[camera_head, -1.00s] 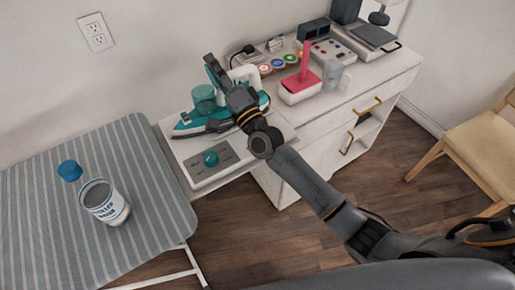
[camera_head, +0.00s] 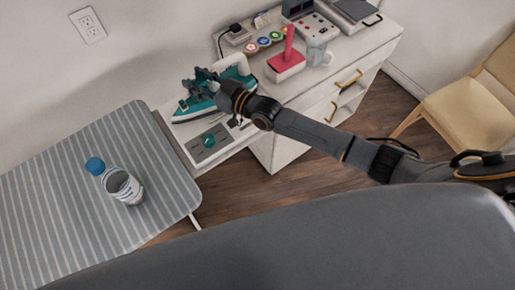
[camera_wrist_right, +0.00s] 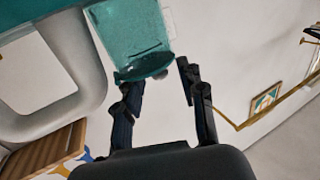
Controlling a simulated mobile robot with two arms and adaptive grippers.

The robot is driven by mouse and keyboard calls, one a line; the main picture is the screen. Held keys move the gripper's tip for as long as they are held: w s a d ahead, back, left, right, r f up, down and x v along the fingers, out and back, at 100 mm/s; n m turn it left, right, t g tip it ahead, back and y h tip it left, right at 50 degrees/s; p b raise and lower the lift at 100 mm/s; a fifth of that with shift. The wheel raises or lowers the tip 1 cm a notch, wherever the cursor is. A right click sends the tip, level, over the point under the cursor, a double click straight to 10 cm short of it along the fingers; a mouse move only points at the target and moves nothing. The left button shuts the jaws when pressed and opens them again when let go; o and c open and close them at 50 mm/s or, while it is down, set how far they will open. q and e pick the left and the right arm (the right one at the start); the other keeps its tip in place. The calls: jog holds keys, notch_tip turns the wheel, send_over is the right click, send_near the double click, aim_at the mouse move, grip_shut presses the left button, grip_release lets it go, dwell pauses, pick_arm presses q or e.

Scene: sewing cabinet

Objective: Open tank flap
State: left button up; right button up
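The teal and white iron (camera_head: 192,110) stands on the low left shelf of the cabinet. In the wrist view its translucent teal tank part (camera_wrist_right: 130,35) fills the upper middle, with a rounded lip hanging down toward my fingers. A white curved handle part (camera_wrist_right: 60,100) is at the left. My right gripper (camera_head: 203,82) is at the iron's tank and hides part of it. In the wrist view, the right gripper's (camera_wrist_right: 158,85) fingers are apart, with nothing between them. The lip is just beyond the left finger; I cannot tell whether they touch. My left gripper is not in view.
A panel with a teal knob (camera_head: 208,141) is in front of the iron. A red-handled item (camera_head: 287,62) and a clear cup (camera_head: 317,52) stand to the right. A chair (camera_head: 465,105) is far right.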

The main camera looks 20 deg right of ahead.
jog(key=b+v, duration=0.3)
jog(key=v, duration=0.9)
jog(key=s+f+h, duration=0.1)
jog(key=f, duration=0.1)
jog(key=s+a+f+g+h, duration=0.1)
jog(key=f, duration=0.1)
jog(key=s+f+m+g+h, duration=0.1)
jog(key=s+f, duration=0.1)
jog(key=shift+a+f, duration=0.3)
jog(key=shift+f, duration=0.05)
jog(key=s+d+f+m+g+h, duration=0.2)
jog(key=s+d+f+g+h, duration=0.1)
jog(key=f, duration=0.7)
jog(key=shift+s+d+h+b, duration=0.35)
jog(key=shift+s+d+h, duration=0.25)
jog(key=shift+s+d, duration=0.5)
jog(key=shift+s+a+f, duration=0.1)
jog(key=shift+s+f, duration=0.05)
jog(key=shift+f, duration=0.05)
